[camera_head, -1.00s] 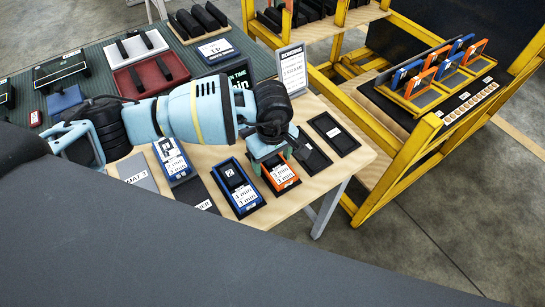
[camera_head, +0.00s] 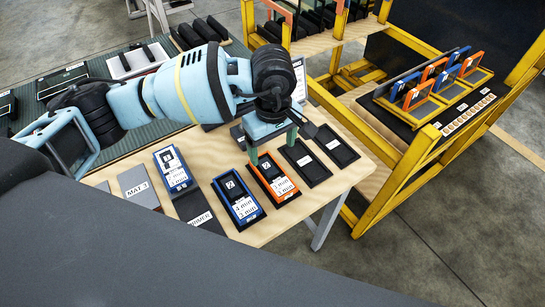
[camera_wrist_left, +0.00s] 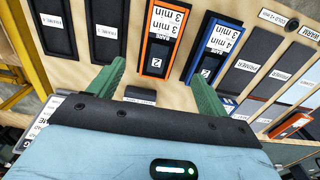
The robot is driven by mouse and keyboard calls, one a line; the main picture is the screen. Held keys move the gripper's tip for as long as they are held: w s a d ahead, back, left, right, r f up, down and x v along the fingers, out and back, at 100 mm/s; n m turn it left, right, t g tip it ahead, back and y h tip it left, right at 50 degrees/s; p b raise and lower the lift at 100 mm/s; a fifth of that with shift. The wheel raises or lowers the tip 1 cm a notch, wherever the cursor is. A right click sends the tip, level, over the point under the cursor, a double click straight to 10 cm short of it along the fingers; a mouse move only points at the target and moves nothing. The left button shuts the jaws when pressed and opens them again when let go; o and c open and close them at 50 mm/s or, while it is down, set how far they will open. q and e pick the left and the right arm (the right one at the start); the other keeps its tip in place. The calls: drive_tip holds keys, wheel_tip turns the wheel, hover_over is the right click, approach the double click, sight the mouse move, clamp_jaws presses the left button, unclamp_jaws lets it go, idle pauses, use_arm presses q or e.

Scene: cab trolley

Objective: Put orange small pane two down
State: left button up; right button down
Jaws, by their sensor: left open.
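The orange small pane marked 2 (camera_head: 280,187) lies flat in a black tray on the light wooden table, with a white label reading 3 min on it. It also shows in the left wrist view (camera_wrist_left: 160,42), its numbered end nearest my fingers. My left gripper (camera_head: 272,147) is open and empty just beyond the pane's far end in the head view. Its two green fingers (camera_wrist_left: 156,85) are spread wider than the pane in the left wrist view, with nothing between them. My right gripper is not in view.
A blue pane (camera_head: 247,207) lies beside the orange one, and another blue pane (camera_head: 178,175) farther left. Two empty black trays (camera_head: 310,167) (camera_head: 337,149) are to the right. A yellow trolley (camera_head: 395,165) carries a rack of upright orange and blue panes (camera_head: 435,72).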

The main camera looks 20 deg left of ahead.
use_arm(q)
wheel_tip(320, 180, up, 2)
drive_tip(key=shift+r, duration=0.1)
idle(0.9)
